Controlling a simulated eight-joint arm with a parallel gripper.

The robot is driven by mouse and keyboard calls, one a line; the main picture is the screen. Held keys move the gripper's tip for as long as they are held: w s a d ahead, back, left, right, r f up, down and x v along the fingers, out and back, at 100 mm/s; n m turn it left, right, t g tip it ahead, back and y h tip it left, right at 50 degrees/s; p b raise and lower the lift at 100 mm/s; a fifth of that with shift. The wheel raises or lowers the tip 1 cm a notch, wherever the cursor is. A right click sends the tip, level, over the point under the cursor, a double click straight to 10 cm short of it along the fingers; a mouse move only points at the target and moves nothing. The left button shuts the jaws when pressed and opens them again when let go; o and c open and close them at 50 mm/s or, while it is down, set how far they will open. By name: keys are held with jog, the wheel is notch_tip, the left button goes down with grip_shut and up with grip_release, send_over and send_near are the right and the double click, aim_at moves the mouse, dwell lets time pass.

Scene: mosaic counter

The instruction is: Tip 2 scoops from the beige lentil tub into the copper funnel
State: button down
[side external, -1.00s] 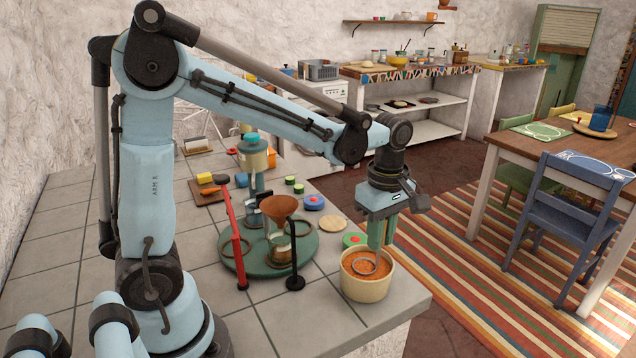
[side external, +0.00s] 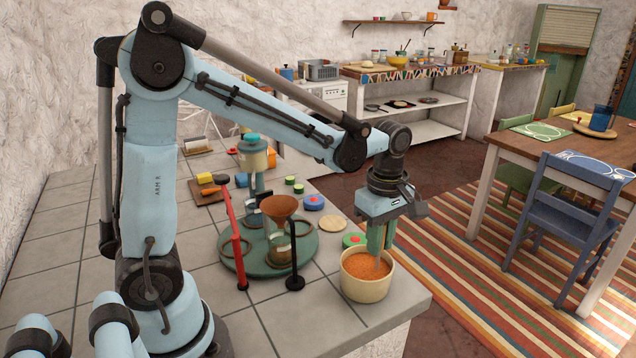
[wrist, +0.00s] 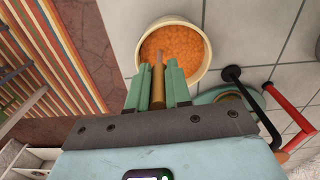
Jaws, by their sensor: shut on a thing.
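The beige tub (side external: 366,289) of orange lentils stands at the counter's front right corner; it also shows in the wrist view (wrist: 202,24). My gripper (side external: 377,248) points down over it, shut on the scoop's handle (wrist: 158,82). The handle goes down into the lentils (wrist: 175,45), and the scoop's bowl is hidden. In the wrist view the handle sits between the green fingers (wrist: 160,72). The copper funnel (side external: 279,207) is left of the tub, above a glass jar (side external: 279,247) on a green round base.
A black stand (side external: 294,265) rises between funnel and tub. A wooden disc (side external: 330,224) and a green disc with red centre (side external: 355,240) lie behind the tub.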

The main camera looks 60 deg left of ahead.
jog(key=shift+r, duration=0.1)
jog(key=shift+r, duration=3.55)
jog(key=shift+r, duration=0.1)
jog(key=shift+r, duration=0.3)
notch_tip(320, 180, up, 13)
jog(key=s+a, duration=0.5)
jog(key=a, duration=0.3)
jog(key=s+a, duration=0.5)
jog(key=a, duration=0.3)
notch_tip(320, 180, down, 6)
jog(key=shift+d+r, duration=0.15)
jog(key=shift+r, duration=0.1)
